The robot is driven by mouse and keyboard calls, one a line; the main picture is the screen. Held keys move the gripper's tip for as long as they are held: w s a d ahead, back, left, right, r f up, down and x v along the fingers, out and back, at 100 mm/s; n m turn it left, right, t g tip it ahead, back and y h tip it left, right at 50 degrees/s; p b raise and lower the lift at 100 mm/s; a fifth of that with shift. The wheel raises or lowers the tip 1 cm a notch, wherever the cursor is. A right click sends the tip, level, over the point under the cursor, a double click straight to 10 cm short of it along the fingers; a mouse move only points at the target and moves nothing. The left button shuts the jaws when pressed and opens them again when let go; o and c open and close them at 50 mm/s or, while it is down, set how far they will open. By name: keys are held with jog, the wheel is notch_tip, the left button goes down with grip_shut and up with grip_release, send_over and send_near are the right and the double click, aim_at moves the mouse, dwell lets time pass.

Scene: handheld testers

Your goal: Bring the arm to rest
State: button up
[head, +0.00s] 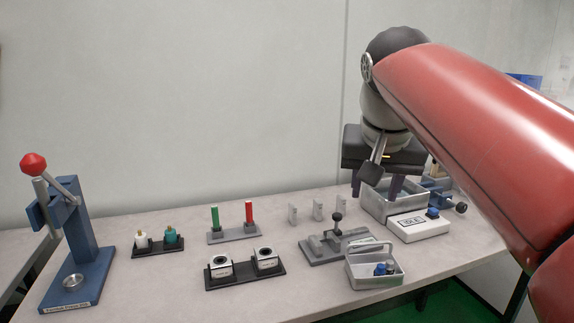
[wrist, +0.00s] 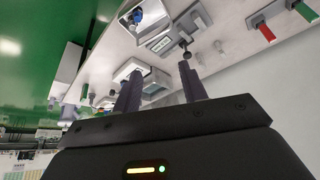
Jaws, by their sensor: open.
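My red arm (head: 480,110) reaches in from the right of the head view and bends down at its grey and black wrist. My gripper (head: 376,194) hangs over the right part of the table, in front of or above a grey metal bin (head: 408,207). In the wrist view its two dark fingers (wrist: 160,75) stand apart, with nothing held between them. Part of the gripper is hidden by the arm in the head view.
The table (head: 130,290) holds a blue press with a red knob (head: 72,240), several small racks, a grey lever fixture (head: 335,243), a small metal tray (head: 375,282) and a white box marked IDLE (head: 420,227). A wall stands behind. Air above the table's left is free.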

jog(key=s+f+n, duration=0.1)
jog(key=s+f, duration=0.7)
jog(key=f, duration=0.3)
jog(key=s+d+f+n+y, duration=0.1)
jog(key=s+f, duration=0.7)
jog(key=f, duration=0.4)
jog(key=shift+d+f+n+t, duration=0.2)
jog(key=shift+n+t, duration=0.1)
jog(key=shift+n, duration=0.1)
